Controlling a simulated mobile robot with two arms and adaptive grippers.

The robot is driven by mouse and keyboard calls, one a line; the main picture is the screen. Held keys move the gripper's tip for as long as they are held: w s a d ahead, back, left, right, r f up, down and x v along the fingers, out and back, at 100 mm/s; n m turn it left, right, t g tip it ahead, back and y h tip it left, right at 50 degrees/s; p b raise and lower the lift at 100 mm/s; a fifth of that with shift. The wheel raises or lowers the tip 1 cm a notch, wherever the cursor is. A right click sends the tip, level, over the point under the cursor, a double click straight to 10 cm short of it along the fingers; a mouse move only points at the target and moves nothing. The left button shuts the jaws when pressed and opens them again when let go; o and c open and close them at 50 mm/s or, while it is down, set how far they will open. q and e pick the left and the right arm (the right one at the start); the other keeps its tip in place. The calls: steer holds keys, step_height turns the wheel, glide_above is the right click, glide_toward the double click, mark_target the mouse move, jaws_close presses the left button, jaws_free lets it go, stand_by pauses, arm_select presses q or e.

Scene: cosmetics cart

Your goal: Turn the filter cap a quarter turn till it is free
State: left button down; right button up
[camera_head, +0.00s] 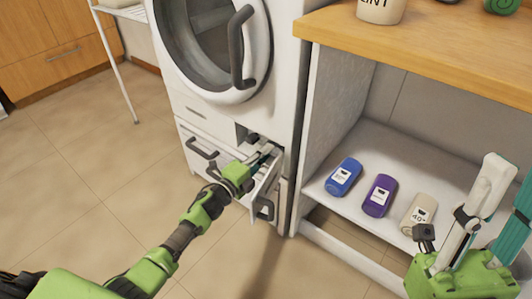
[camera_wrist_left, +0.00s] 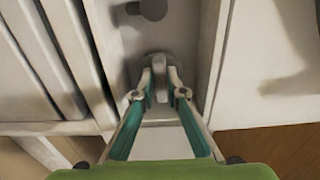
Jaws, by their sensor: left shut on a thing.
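The filter cap (camera_wrist_left: 158,57) is a grey round knob with a narrow grip, set in a light recess low on the washing machine. My left gripper (camera_wrist_left: 160,88) is shut on the cap's grip, one fingertip on either side of it. In the head view my left gripper (camera_head: 264,157) reaches into the opening at the machine's lower front, and its hand and fingers hide the cap there. The cap's exact turn angle is hard to tell. My right gripper (camera_head: 511,168) is open and empty at the right edge, in front of the shelf.
The white washing machine (camera_head: 281,50) has a round door with a dark handle (camera_head: 236,48). An open flap (camera_head: 268,186) stands beside my left gripper. Blue (camera_head: 343,177), purple (camera_head: 379,196) and beige (camera_head: 419,213) bottles lie on the low shelf.

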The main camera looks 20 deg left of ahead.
arm_select(q)
steer(key=c, duration=2)
jaws_free()
steer(key=shift+c, duration=0.2)
steer(key=v, duration=1.2)
